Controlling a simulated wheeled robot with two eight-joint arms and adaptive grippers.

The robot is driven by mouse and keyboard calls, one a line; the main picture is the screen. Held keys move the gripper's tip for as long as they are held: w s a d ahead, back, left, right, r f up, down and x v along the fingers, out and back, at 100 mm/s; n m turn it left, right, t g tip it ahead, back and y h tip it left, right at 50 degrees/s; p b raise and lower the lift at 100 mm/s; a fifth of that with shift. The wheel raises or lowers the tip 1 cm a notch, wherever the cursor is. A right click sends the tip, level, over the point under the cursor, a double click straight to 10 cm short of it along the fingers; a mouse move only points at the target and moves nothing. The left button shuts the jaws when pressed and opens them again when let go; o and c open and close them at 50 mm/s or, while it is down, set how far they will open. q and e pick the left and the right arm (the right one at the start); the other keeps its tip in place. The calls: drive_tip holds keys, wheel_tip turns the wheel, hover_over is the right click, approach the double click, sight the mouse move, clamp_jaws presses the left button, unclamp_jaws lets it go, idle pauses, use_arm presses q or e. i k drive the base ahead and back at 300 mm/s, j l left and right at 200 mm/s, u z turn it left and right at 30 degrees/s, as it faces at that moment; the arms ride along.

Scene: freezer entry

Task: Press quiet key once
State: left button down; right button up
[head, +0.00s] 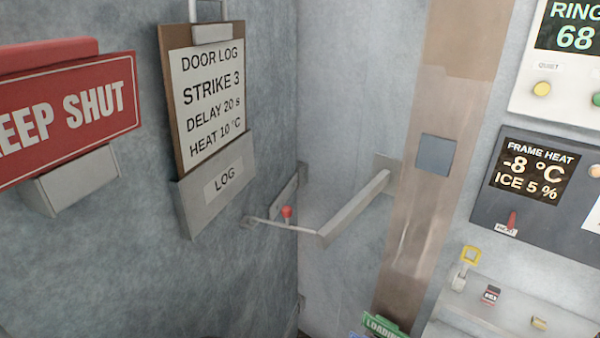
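The quiet key is a round yellow button (541,89) under a small label reading QUIET, on a white panel (560,110) at the top right of the head view. The panel's dark screen (572,28) reads RING 68. The panel's right part is cut off by the picture edge. Neither of my grippers is in view.
A dark frame heat panel (485,205) with a red lever sits below the white panel. A grey shelf (480,310) holds small items. A hinged closer arm (350,205) spans the corner. A red sign (70,115) and clipboard (207,90) are left.

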sight(542, 88)
drive_tip(key=k+l+z, duration=0.1)
drive_tip(key=l+z, duration=0.3)
drive_tip(key=k+l+z, duration=0.1)
drive_tip(key=l+z, duration=0.65)
drive_tip(key=j, duration=0.1)
